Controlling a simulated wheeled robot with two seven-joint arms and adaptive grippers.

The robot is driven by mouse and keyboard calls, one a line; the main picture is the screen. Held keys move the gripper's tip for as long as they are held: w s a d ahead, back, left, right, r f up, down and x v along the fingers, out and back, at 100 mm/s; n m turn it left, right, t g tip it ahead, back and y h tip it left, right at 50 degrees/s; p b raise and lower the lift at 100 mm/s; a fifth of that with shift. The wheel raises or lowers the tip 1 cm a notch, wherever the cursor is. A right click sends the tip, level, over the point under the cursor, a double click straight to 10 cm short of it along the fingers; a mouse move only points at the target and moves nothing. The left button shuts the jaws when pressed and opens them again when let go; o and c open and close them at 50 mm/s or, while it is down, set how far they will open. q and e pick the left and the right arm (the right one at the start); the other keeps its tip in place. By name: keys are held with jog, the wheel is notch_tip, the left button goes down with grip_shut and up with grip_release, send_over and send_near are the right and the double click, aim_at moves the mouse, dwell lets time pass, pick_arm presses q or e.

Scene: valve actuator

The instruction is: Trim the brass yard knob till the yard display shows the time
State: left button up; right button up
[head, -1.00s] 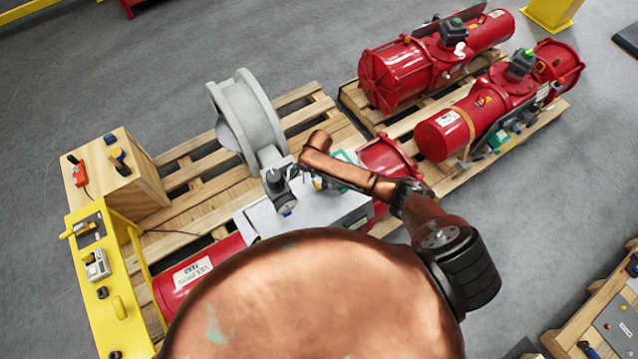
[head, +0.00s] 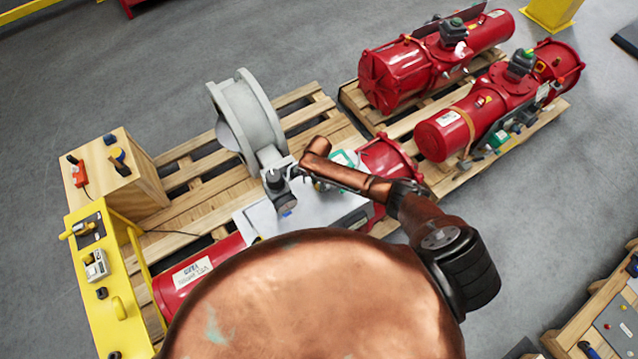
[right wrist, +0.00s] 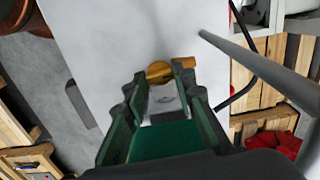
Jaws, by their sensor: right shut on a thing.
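The brass knob (right wrist: 160,70) shows in the right wrist view, at the tips of my right gripper (right wrist: 162,84). The green-padded fingers are shut on it, and the tips cover part of it. The knob sits against a pale grey surface (right wrist: 110,45). I cannot make out a display showing a time in either view. My left gripper is not in view.
A yellow panel (head: 125,325) and a wooden box (head: 150,185) are at the left. Red actuators (head: 395,75) lie on a pallet behind. A grey rod (right wrist: 260,65) passes near the fingers.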

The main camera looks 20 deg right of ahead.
grip_shut()
jog(key=n+p, duration=0.2)
jog(key=p, duration=0.2)
jog(key=shift+s+a+r, duration=0.1)
jog(key=shift+r, duration=0.1)
jog(key=shift+n+p, duration=0.4)
jog(key=shift+p, duration=0.15)
jog(key=shift+f+n, duration=0.15)
jog(key=shift+n, duration=0.75)
jog(key=shift+n+p, duration=0.5)
jog(key=shift+n, duration=1.7)
jog(key=o, duration=0.8)
grip_release()
